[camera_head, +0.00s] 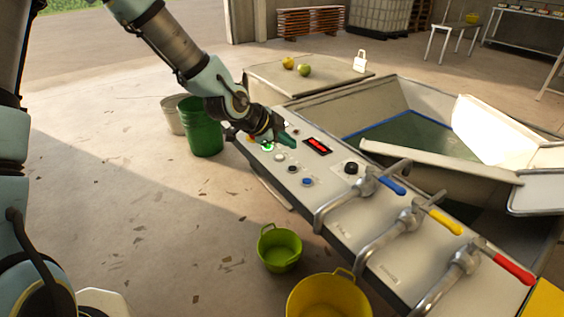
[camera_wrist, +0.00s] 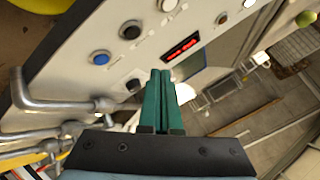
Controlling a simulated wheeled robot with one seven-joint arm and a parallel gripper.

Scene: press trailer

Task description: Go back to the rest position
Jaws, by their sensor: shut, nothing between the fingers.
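My gripper (camera_head: 289,139) is above the control panel (camera_head: 335,216), near the red display (camera_head: 317,145) and the lit green button (camera_head: 267,147). Its green fingers (camera_wrist: 160,85) are together and hold nothing in the wrist view. I cannot tell whether the fingertips touch the panel. The red display also shows in the wrist view (camera_wrist: 183,48), just beyond the fingertips. A blue button (camera_head: 307,182) and a black knob (camera_head: 351,168) sit farther right on the panel.
Taps with blue (camera_head: 391,186), yellow (camera_head: 445,222) and red (camera_head: 507,260) handles rise from the panel. A green bucket (camera_head: 204,128), a small green tub (camera_head: 280,250) and a yellow tub (camera_head: 329,298) stand on the floor. Open floor lies at left.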

